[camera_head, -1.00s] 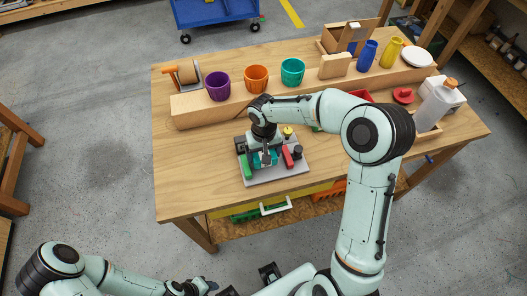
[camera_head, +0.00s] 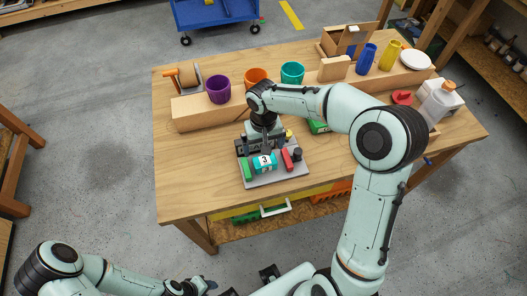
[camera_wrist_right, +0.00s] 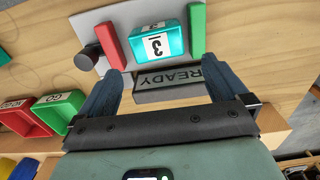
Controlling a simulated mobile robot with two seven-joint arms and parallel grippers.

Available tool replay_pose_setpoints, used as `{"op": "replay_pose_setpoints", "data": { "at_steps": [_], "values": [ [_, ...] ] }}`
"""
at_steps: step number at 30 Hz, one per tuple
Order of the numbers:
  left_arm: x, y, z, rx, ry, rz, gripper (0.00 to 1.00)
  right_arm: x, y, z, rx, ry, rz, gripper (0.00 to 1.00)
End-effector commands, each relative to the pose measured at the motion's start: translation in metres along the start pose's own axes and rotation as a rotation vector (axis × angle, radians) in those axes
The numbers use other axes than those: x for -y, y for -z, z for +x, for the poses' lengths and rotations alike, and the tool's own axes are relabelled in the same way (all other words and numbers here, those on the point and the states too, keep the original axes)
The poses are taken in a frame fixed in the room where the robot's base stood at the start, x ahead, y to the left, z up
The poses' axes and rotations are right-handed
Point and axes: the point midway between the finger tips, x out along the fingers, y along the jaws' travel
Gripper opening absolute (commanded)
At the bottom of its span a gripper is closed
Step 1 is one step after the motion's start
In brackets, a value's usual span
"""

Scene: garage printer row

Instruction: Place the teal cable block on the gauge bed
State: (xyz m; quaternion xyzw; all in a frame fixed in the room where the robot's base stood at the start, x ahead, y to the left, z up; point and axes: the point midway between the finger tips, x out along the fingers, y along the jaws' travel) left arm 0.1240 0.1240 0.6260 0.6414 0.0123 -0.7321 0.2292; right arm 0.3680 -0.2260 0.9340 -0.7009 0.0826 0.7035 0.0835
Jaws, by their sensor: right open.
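The teal cable block (camera_head: 264,163), labelled 3, rests on the grey gauge bed (camera_head: 290,173), between a green bar (camera_head: 248,169) and a red bar (camera_head: 287,159). In the right wrist view the block (camera_wrist_right: 158,42) lies between the same bars, apart from the fingers. My right gripper (camera_head: 266,146) is open and empty, just behind the block toward the shelf. The wrist view shows its fingers (camera_wrist_right: 161,76) spread with a READY plate (camera_wrist_right: 168,79) between them. My left gripper (camera_head: 200,286) is low at the bottom edge, away from the table; its jaws are unclear.
Red (camera_wrist_right: 22,117) and green bins (camera_wrist_right: 60,108) stand beside the gauge. The left tabletop is clear.

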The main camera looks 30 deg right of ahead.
Motion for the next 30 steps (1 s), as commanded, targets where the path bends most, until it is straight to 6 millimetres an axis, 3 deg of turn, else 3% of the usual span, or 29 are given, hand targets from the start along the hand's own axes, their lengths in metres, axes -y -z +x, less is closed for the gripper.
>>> {"op": "replay_pose_setpoints", "data": {
  "at_steps": [3,10,30],
  "values": [
    [-0.002,0.002,-0.004,-0.002,-0.001,0.001,0.43,0.000,0.002,-0.029,-0.006,0.001,0.000,1.00],
    [-0.004,0.004,-0.008,-0.005,-0.002,0.002,0.43,0.000,0.001,-0.060,-0.005,0.001,0.000,1.00],
    [-0.004,0.004,-0.008,-0.006,-0.002,0.002,0.43,0.000,0.001,-0.066,-0.003,0.000,0.000,1.00]
  ]
}}
